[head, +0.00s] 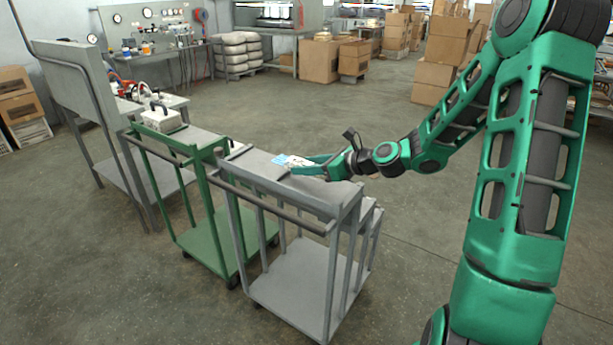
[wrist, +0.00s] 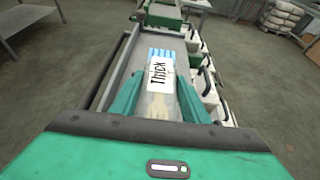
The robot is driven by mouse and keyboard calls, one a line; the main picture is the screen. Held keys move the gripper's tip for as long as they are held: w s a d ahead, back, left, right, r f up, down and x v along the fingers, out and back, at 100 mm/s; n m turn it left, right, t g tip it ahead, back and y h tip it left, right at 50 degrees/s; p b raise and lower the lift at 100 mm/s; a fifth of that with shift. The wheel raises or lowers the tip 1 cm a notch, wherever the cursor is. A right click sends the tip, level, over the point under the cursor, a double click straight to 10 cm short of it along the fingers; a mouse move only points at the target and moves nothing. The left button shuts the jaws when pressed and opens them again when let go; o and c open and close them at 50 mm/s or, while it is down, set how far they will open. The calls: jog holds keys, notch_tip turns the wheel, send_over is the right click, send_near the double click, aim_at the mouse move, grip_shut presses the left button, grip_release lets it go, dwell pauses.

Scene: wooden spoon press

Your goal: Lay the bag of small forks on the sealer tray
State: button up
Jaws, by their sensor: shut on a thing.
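My gripper (head: 308,166) is shut on a bag (head: 291,160) and holds it over the top of the grey cart. In the wrist view the bag (wrist: 157,104) lies between the two green fingers (wrist: 158,84). It is clear, with a blue striped far end, a white label reading "Thick" and pale wooden pieces showing at the near end. Whether these are small forks is hard to tell. Whether the bag touches the cart top is also unclear. I cannot clearly make out a sealer tray; a pale box with a dark handle (head: 163,120) stands on the green cart.
The grey cart (head: 262,165) has a raised rim and push bar. The green cart (head: 202,139) stands beside it at the left, with a workbench (head: 165,102) beyond. In the wrist view, several pale bins with dark handles (wrist: 209,86) line the cart's right side. Open floor lies behind.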

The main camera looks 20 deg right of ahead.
notch_tip(320, 180, down, 2)
jog(key=shift+f, duration=0.15)
jog(key=shift+s+f, duration=0.1)
jog(key=shift+f, duration=0.4)
jog(key=shift+c, duration=1.4)
jog(key=o, duration=1.2)
jog(key=shift+o, duration=0.5)
